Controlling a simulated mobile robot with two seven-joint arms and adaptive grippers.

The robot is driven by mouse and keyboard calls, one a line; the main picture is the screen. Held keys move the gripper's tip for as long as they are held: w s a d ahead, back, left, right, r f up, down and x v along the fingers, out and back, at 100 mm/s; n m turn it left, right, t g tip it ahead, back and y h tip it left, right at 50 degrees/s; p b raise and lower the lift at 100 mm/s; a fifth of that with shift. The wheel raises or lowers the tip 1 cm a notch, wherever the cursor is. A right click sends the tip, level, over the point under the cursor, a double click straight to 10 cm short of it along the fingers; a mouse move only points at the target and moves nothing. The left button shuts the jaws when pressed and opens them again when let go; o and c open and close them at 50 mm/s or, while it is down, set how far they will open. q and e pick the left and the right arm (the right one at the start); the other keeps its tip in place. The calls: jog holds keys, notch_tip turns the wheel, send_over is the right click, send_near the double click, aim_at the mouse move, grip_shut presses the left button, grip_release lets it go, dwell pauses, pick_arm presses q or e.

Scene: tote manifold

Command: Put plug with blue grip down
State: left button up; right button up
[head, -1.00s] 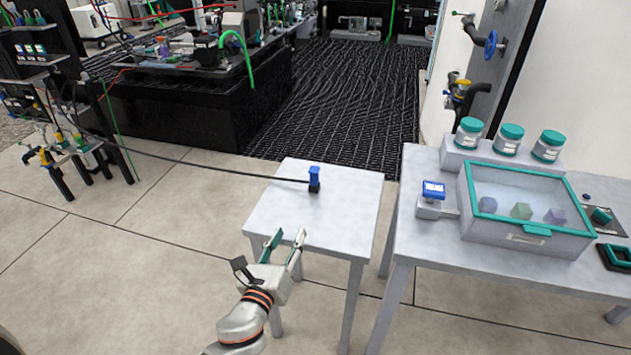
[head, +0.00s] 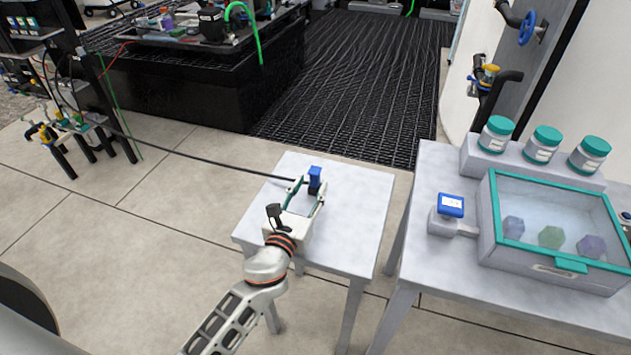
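The plug with blue grip (head: 315,178) stands upright on the small grey table (head: 357,220), with a black cable running from it to the left. My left gripper (head: 307,187) reaches over this table with its fingers apart, one on each side of the plug. I cannot tell whether the fingers touch the plug; a gap seems to show between them. The plug's lower part is partly hidden by the gripper. My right gripper is not in view.
The black cable (head: 200,158) stretches across to a manifold stand (head: 75,130) at the left. A larger table at the right carries a clear-lidded tote (head: 490,220), a blue-topped device (head: 451,206) and jars (head: 541,145). The small table's right side is clear.

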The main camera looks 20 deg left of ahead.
aim_at(313, 179)
pick_arm(q)
jog(key=w, duration=0.3)
jog(key=shift+w+f, duration=0.1)
jog(key=shift+w, duration=0.75)
grip_shut()
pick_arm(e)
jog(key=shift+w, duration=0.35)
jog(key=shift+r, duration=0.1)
